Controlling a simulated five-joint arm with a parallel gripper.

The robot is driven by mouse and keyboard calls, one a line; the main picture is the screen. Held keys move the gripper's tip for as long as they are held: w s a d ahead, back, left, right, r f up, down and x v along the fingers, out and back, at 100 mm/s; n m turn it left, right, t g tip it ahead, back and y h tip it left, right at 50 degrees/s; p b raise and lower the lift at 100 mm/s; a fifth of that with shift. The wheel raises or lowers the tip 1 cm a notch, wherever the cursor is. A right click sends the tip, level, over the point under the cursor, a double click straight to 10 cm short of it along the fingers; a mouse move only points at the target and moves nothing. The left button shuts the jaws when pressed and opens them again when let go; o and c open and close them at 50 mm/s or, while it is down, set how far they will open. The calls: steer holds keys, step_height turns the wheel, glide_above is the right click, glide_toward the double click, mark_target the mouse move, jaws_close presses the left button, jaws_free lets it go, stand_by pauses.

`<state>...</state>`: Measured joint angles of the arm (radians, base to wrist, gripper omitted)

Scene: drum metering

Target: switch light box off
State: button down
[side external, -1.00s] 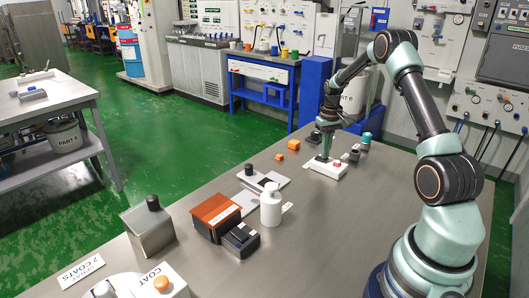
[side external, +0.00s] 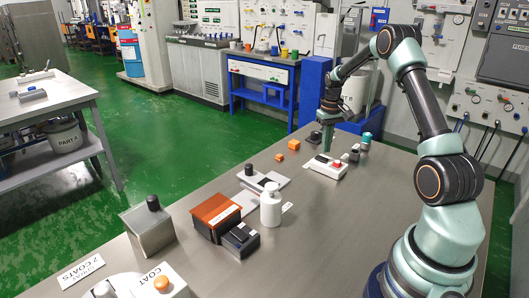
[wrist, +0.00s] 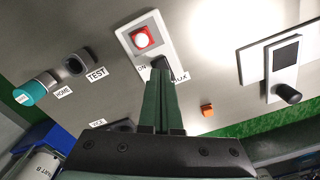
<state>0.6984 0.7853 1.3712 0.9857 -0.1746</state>
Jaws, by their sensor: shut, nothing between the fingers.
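A white switch box (side external: 340,172) with a red button (side external: 337,163) and a dark switch (side external: 322,158) lies on the bench below my gripper (side external: 326,150). In the wrist view the white box (wrist: 128,35) shows the bright red button (wrist: 141,38) and the dark switch (wrist: 160,63), with a partly hidden label ending in "UX". My gripper (wrist: 161,82) is shut and empty. Its green fingertips are just by the dark switch and cover part of it. I cannot tell which way the switch is set, nor which item is named the light box.
Orange cubes (side external: 294,145) lie left of the box. A teal-topped knob (side external: 366,137) stands to its right. A white plate with a black knob (side external: 249,170), a white bottle (side external: 270,208) and an orange-topped box (side external: 214,209) stand nearer. Bare bench lies in front.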

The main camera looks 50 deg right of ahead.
mark_target(325, 159)
steer(key=shift+r, duration=2.05)
steer(key=a+r+n+t+h, duration=0.1)
steer(key=a+r+n, duration=0.1)
steer(key=a+r, duration=0.6)
steer(key=a+r+n+t, duration=0.15)
steer(key=a+r, duration=0.35)
steer(key=a, duration=0.6)
steer(key=s+a+r+n+t+y, duration=0.1)
steer(key=s+a+n+t, duration=0.1)
steer(key=s+a, duration=0.8)
steer(key=a+t, duration=0.1)
steer(key=a, duration=0.2)
steer(key=shift+a, duration=0.2)
steer(key=shift+n, duration=0.25)
